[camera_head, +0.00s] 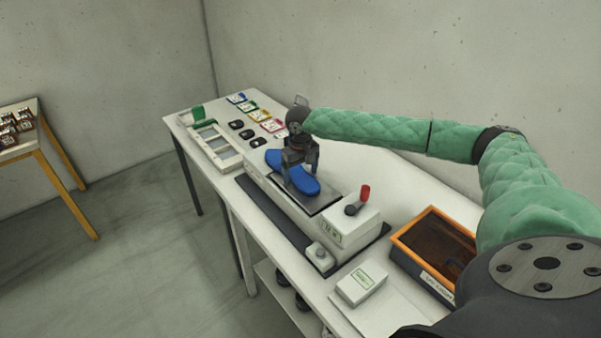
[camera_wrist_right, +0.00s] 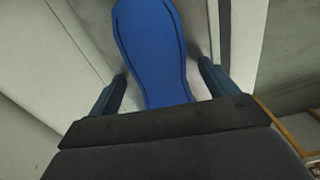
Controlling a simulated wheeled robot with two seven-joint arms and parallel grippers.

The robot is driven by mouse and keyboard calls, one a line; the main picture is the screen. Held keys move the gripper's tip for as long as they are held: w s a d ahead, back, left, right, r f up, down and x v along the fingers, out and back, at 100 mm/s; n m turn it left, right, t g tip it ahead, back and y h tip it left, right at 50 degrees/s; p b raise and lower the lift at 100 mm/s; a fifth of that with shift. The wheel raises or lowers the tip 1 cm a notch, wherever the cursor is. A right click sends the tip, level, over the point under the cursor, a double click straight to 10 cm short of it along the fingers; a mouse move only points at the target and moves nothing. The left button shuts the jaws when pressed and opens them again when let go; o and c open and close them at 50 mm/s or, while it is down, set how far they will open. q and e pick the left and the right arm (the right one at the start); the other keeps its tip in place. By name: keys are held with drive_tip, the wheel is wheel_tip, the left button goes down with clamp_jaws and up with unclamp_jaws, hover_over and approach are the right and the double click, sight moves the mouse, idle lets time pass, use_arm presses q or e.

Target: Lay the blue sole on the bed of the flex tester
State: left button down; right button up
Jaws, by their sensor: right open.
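The blue sole (camera_head: 304,183) lies along the dark bed of the flex tester (camera_head: 345,227), a white machine with a red-knobbed lever. My right gripper (camera_head: 300,170) is above the middle of the sole, pointing down, and hides part of it. In the right wrist view the sole (camera_wrist_right: 150,45) runs between two open fingers (camera_wrist_right: 162,92), with a gap on each side. Whether the sole rests fully flat on the bed is hard to tell. My left gripper is not in view.
An orange-rimmed box (camera_head: 402,243) and a small white device (camera_head: 361,283) stand at the near right of the white table. A white frame (camera_head: 216,146), dark round pieces (camera_head: 247,134) and coloured cards (camera_head: 248,105) lie at the far end. Another table (camera_head: 38,147) stands at the left.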

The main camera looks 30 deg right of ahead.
drive_tip(key=shift+r+b, duration=0.35)
drive_tip(key=shift+r, duration=0.1)
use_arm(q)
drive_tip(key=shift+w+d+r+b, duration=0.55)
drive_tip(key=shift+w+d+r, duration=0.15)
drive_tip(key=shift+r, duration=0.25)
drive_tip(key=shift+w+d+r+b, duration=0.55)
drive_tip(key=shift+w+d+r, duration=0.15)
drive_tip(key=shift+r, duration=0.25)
use_arm(e)
drive_tip(key=shift+r, duration=3.45)
